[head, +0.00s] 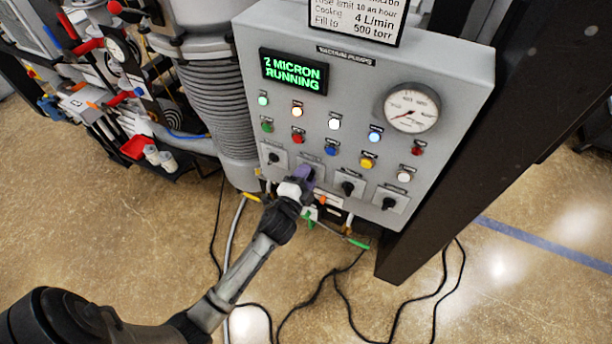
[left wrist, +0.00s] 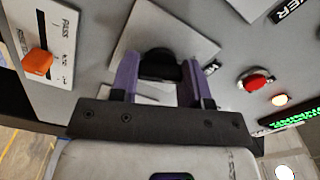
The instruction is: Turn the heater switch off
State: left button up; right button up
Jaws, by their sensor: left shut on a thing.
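The grey control panel (head: 330,105) carries a row of black rotary switches on square plates along its bottom. My left gripper (head: 304,180) is at the second switch from the left and hides most of it. In the left wrist view, the purple fingers of the left gripper (left wrist: 160,82) are shut on a black switch knob (left wrist: 160,62), one finger on each side. The knob's plate (left wrist: 170,35) shows behind it. I cannot read a label tying this switch to the heater. My right gripper is not in view.
A green display (head: 293,71) reads "2 MICRON RUNNING". A round gauge (head: 411,107) sits at the panel's right. Lit buttons fill the middle. An orange lever (left wrist: 37,62) is beside the fingers. A dark post (head: 455,150) stands right; cables lie below.

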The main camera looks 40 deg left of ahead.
pick_arm(q)
jog(key=shift+n, duration=0.8)
jog(key=o, duration=0.9)
jog(key=shift+s, duration=0.1)
jog(key=v, duration=1.3)
jog(key=shift+s+d, duration=0.2)
jog(key=shift+s, duration=0.1)
